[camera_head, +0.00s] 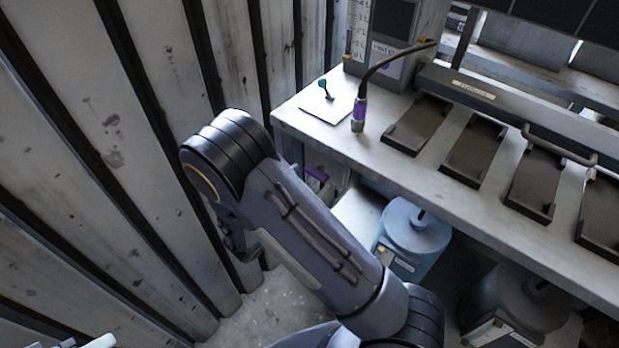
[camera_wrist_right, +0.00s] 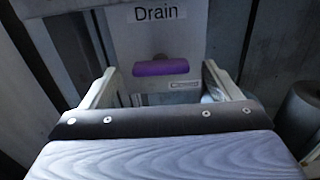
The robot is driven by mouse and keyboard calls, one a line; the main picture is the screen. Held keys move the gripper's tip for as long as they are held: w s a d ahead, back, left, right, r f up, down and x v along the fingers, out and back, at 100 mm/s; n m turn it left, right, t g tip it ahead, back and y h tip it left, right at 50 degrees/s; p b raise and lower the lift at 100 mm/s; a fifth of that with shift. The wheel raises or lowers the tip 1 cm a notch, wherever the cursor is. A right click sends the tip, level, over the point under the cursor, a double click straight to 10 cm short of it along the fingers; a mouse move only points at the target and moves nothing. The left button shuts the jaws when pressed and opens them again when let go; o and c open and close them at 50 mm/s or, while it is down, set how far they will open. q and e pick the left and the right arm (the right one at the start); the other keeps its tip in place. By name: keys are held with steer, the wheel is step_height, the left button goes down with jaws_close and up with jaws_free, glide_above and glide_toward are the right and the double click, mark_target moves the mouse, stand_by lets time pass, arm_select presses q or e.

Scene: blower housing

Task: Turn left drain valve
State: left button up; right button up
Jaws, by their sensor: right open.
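The drain valve has a purple horizontal handle (camera_wrist_right: 160,68) on a grey panel under a "Drain" label (camera_wrist_right: 158,14) in the right wrist view. My right gripper (camera_wrist_right: 160,76) is open, with one finger on each side of the handle. The handle lies between the fingers in the picture; I cannot tell how much depth separates them, and I see no grip on it. In the head view a small purple part (camera_head: 317,173) shows under the bench's left end, beside my right arm. That arm hides most of its own gripper there.
A grey bench (camera_head: 450,185) with several dark trays (camera_head: 417,124) extends to the right. A purple-and-grey tool (camera_head: 359,112) with a cable stands on it. A blue canister (camera_head: 415,230) is below. A ribbed metal wall (camera_head: 110,150) closes off the left.

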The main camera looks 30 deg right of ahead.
steer(key=shift+w+d, duration=0.2)
steer(key=shift+d, duration=0.4)
steer(key=c, duration=1)
